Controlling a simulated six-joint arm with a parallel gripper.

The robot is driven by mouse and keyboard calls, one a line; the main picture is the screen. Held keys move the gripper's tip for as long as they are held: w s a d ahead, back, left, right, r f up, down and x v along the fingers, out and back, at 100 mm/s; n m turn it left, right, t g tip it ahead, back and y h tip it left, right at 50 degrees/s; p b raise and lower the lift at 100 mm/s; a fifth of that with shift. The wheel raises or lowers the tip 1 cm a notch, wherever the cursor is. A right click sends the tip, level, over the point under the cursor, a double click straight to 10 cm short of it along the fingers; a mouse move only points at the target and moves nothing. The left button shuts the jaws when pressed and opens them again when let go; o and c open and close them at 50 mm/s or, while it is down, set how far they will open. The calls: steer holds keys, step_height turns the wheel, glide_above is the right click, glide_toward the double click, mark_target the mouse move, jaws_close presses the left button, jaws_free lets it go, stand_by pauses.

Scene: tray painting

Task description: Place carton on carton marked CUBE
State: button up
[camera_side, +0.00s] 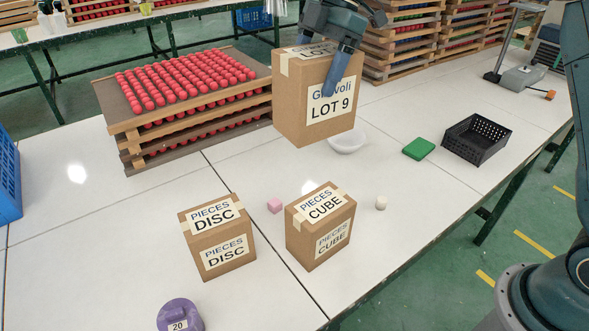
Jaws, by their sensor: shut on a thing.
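My gripper (338,62) is shut on a brown carton (288,108) labelled "Givoli LOT 9". It holds this carton in the air, above and behind the carton marked CUBE. The carton marked CUBE (298,243) stands upright on the white table, with labels on its top and front, and nothing rests on it. A similar carton marked DISC (191,240) stands to its left, apart from it. The held carton hides part of the table and part of a white bowl behind it.
Stacked wooden trays of red balls (125,120) stand at the left. The front right is clear.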

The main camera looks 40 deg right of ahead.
steer(key=s+a+r, duration=0.2)
steer(key=s+r, duration=0.3)
steer(key=s, duration=0.1)
steer(key=shift+s+a+r, duration=0.15)
steer(key=shift+r, duration=0.1)
steer(key=shift+f, duration=0.25)
step_height(320, 180, down, 15)
steer(key=shift+f, duration=0.15)
stand_by(0.6)
steer(key=shift+f, duration=2.1)
steer(key=shift+f, duration=0.15)
steer(key=o, duration=1.3)
